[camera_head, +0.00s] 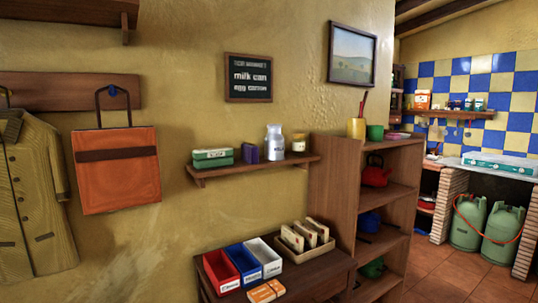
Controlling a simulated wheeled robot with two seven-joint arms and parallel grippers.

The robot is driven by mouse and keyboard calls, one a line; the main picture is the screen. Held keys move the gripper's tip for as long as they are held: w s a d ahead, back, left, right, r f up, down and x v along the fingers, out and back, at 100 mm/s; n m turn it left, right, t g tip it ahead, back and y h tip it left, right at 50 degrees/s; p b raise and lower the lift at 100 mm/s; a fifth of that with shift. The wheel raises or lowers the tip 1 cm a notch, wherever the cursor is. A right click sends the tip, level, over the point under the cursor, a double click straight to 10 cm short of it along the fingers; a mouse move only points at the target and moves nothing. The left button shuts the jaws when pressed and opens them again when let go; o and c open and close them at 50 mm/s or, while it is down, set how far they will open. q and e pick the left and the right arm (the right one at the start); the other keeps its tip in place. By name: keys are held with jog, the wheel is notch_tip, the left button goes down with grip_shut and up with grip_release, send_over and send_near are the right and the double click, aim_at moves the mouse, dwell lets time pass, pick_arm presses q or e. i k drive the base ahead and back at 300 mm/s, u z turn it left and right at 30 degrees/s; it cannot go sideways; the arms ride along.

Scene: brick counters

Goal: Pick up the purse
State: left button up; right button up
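An orange purse (117,182) with a dark band and a dark looped handle hangs at the left. Its handle is over a blue peg on a wooden wall rack (60,92). The purse hangs flat against the yellow wall, upright. Neither of my grippers is in view.
A brown coat (35,200) hangs left of the purse. A small wall shelf (256,168) with a milk can and boxes juts out to its right. Below stand a wooden table (320,278) with bins and a tall shelf unit (338,185). Tiled floor (465,275) shows at right.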

aim_at(250, 151)
jog(key=z, duration=1.7)
jog(key=i, duration=1.45)
jog(key=u, duration=3.55)
